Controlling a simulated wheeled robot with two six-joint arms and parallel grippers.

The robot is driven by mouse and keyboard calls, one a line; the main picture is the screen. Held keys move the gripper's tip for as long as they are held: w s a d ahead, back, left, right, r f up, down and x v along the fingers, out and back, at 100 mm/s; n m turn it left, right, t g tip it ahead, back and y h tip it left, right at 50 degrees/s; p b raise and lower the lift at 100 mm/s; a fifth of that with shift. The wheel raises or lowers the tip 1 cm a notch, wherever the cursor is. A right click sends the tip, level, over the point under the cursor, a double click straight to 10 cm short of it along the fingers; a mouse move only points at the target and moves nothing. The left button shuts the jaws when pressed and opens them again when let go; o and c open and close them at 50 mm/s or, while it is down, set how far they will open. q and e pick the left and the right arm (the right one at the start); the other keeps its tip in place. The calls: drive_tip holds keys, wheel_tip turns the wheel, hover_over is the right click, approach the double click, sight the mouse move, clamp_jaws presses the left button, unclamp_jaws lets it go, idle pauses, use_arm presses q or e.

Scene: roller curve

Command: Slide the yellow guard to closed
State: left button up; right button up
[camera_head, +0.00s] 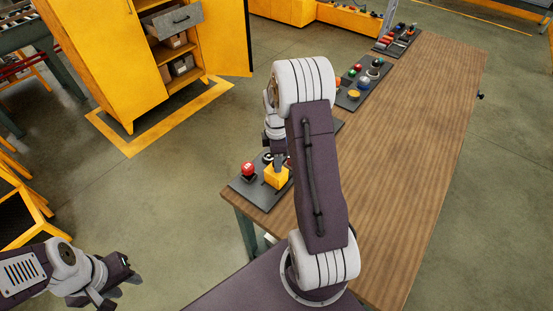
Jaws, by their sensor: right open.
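The yellow guard (277,179) is a small yellow block-like piece on a dark panel (245,190) at the near left corner of the wooden table. My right gripper (279,165) is open and points down just above the guard. I cannot tell whether it touches the guard. My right arm hides part of the panel. My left gripper (121,291) is at the lower left, off the table, with its fingers apart and empty.
A red button (248,169) stands left of the guard on the same panel. Further panels with buttons (359,84) and other parts (397,39) lie along the table's left edge. The right side of the wooden table (420,130) is clear. A yellow cabinet (110,60) stands at the upper left.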

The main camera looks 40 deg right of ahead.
drive_tip(key=shift+f, duration=0.45)
drive_tip(key=shift+a, duration=0.1)
clamp_jaws()
idle(1.0)
